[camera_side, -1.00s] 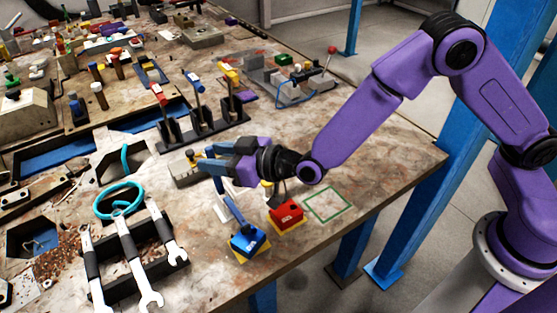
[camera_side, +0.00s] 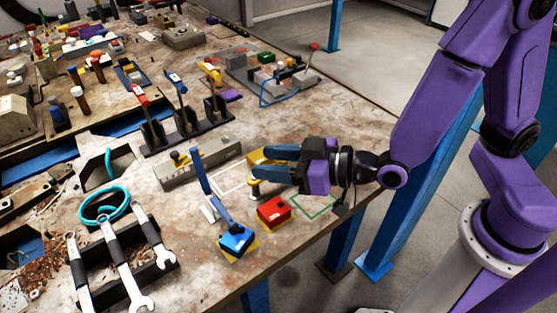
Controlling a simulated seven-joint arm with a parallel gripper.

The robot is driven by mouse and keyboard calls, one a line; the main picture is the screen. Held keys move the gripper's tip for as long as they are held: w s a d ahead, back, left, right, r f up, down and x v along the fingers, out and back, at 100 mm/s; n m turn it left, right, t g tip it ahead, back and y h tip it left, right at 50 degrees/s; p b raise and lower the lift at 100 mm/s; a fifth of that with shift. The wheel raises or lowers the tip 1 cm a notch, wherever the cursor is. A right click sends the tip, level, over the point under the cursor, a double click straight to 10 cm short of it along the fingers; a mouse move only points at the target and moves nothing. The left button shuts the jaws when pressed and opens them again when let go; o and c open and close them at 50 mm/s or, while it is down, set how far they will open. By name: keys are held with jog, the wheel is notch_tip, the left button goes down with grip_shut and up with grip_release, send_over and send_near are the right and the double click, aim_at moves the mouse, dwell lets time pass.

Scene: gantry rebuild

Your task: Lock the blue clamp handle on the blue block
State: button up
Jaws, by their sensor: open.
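The blue block (camera_side: 238,241) sits near the front edge of the table, with a yellow patch around its base. The blue clamp handle (camera_side: 203,178) rises from it, standing up and leaning to the left, not lying down on the block. My gripper (camera_side: 256,164) is to the right of the handle's upper part, above the table. Its blue-grey fingers point left and are open, with nothing visibly held. The fingers look apart from the handle. The clamp's small parts at the block are too small to make out.
A red block (camera_side: 273,210) sits right of the blue block, near a green outlined square (camera_side: 316,203). A yellow block (camera_side: 262,157) is partly behind my fingers. Three upright levers (camera_side: 183,122) stand farther back. Wrenches on a black rack (camera_side: 122,262) lie to the left.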

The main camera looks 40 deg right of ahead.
jog(key=shift+s+d+r, duration=0.1)
jog(key=shift+s+d, duration=0.2)
jog(key=shift+s, duration=0.05)
jog(key=shift+a, duration=0.1)
jog(key=m+t+h, duration=0.3)
jog(key=m+h, duration=0.1)
jog(key=h, duration=0.1)
send_near(194, 152)
jog(key=w, duration=0.1)
jog(key=shift+s+a+f+m+t+h, duration=1)
jog(key=shift+s+a+f+m+h, duration=1.15)
jog(key=shift+s+h, duration=1.1)
jog(key=w+d, duration=0.1)
jog(key=w, duration=0.4)
jog(key=w+d, duration=0.1)
jog(key=w, duration=1.1)
jog(key=shift+w+d+r, duration=0.15)
jog(key=shift+w+d, duration=0.1)
jog(key=shift+d, duration=0.15)
